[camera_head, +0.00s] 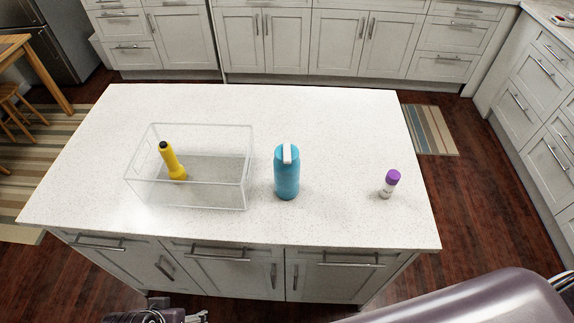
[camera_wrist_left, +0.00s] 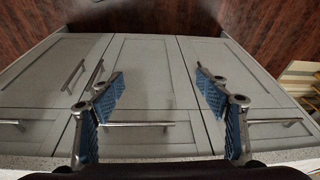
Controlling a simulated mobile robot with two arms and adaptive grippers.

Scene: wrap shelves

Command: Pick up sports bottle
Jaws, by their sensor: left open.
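The sports bottle (camera_head: 287,176) is blue with a white cap strap. It stands upright on the white island counter (camera_head: 330,115), just right of a clear bin, in the head view. My left gripper (camera_head: 180,317) shows only partly at the bottom edge of the head view, below and in front of the island. In the left wrist view my left gripper (camera_wrist_left: 160,95) is open, its blue-padded fingers wide apart with nothing between them. Cabinet fronts lie beyond the fingers. The bottle is not in the left wrist view. My right gripper does not show.
The clear bin (camera_head: 215,204) holds a yellow flashlight (camera_head: 172,163) leaning inside it. A small purple-capped container (camera_head: 389,185) stands near the counter's right edge. The counter behind the bottle is clear. Island drawers with bar handles (camera_head: 205,257) face me.

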